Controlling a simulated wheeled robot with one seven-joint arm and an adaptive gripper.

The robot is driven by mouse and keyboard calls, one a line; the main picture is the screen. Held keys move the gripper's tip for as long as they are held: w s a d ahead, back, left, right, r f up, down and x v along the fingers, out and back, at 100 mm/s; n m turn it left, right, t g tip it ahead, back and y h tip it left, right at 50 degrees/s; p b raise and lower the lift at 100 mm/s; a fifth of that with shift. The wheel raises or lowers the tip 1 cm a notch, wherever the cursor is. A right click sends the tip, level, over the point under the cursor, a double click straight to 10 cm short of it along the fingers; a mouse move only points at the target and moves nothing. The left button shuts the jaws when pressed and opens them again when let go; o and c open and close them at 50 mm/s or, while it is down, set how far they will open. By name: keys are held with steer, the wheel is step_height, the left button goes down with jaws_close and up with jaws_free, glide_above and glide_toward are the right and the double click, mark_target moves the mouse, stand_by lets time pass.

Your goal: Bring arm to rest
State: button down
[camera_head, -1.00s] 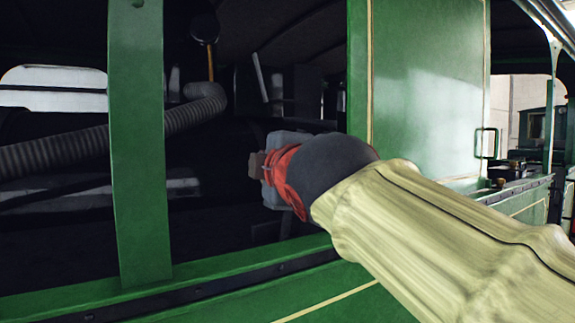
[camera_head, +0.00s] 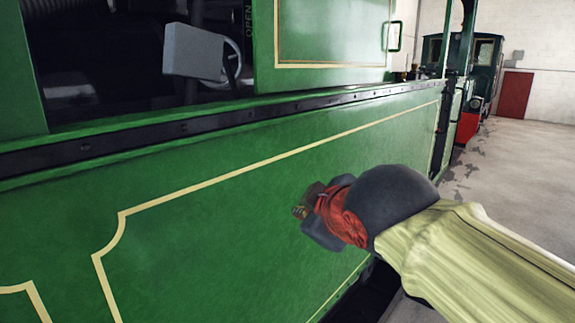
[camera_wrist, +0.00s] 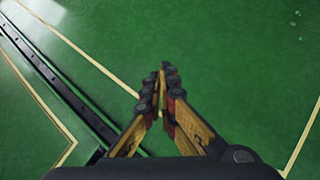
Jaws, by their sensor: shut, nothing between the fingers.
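My gripper (camera_head: 301,212) is at the end of my arm, in front of the tram's green side panel (camera_head: 215,215) in the head view. The arm comes in from the lower right. In the wrist view my gripper (camera_wrist: 165,68) has its two fingers meeting at the tips, with nothing between them. The green panel (camera_wrist: 235,60) with cream lining fills the background there. I cannot tell how far the fingertips are from the panel.
A dark ledge (camera_head: 200,130) runs along the panel's top, below an open window. A grey box (camera_head: 192,52) and a handwheel (camera_head: 232,60) show inside. A door handle (camera_head: 395,37) is upper right. Open concrete floor (camera_head: 520,170) lies right; another vehicle (camera_head: 480,65) stands behind.

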steer(key=s+d+f+m+g+h+b, duration=0.1)
steer(key=s+d+f+m+b, duration=0.3)
steer(key=f, duration=0.9)
steer(key=s+d+f+m+g+h+b, duration=0.1)
steer(key=s+d+f+m+g+b, duration=0.2)
steer(key=s+d+f, duration=0.3)
steer(key=s+d+f+m+g+h+b, duration=0.1)
steer(key=s+d+f+m+b, duration=0.4)
steer(key=f, duration=1.5)
steer(key=s+g, duration=0.1)
steer(key=s, duration=0.4)
steer(key=shift+d+f, duration=0.25)
steer(key=shift+f, duration=0.15)
steer(key=shift+a, duration=0.1)
